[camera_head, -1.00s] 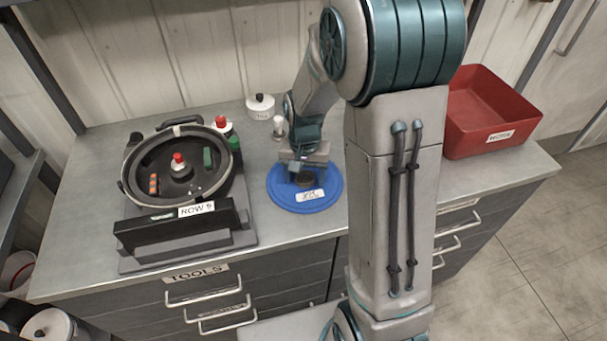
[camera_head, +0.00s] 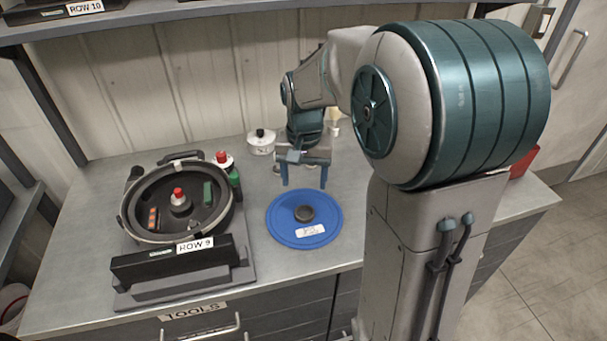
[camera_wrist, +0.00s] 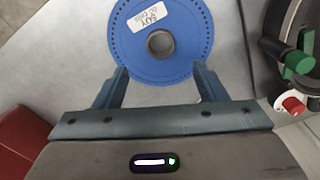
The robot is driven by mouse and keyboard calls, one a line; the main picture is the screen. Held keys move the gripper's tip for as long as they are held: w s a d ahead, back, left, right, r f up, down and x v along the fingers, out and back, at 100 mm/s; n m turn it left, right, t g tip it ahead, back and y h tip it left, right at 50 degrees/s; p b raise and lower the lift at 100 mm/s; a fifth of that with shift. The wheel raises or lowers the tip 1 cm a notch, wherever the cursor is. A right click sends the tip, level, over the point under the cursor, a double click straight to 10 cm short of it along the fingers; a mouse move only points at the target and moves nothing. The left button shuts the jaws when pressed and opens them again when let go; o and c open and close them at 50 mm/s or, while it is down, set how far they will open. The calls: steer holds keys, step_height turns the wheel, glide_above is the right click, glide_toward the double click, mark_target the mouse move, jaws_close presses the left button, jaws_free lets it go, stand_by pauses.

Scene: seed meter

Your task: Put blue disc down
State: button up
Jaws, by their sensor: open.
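The blue disc (camera_head: 283,229) lies flat on the grey bench top, with a dark round hub (camera_head: 305,213) at its middle and a white label on its front part. It also shows in the wrist view (camera_wrist: 190,60), where the label reads "SOY". My gripper (camera_head: 304,184) is open and empty, above and behind the disc in the head view. In the wrist view its two fingers (camera_wrist: 161,75) point toward the near edge of the disc, apart from the hub. I see nothing between the fingers except the disc's edge and the bench beyond.
The seed meter marked ROW 9 (camera_head: 128,212) stands open on its base left of the disc. A red bin (camera_head: 523,162) is mostly hidden by my arm.

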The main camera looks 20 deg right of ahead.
steer(key=s+r+n+t, duration=0.3)
steer(key=s+n, duration=0.1)
steer(key=s, duration=1.2)
steer(key=shift+s+n, duration=0.3)
steer(key=shift+s, duration=0.1)
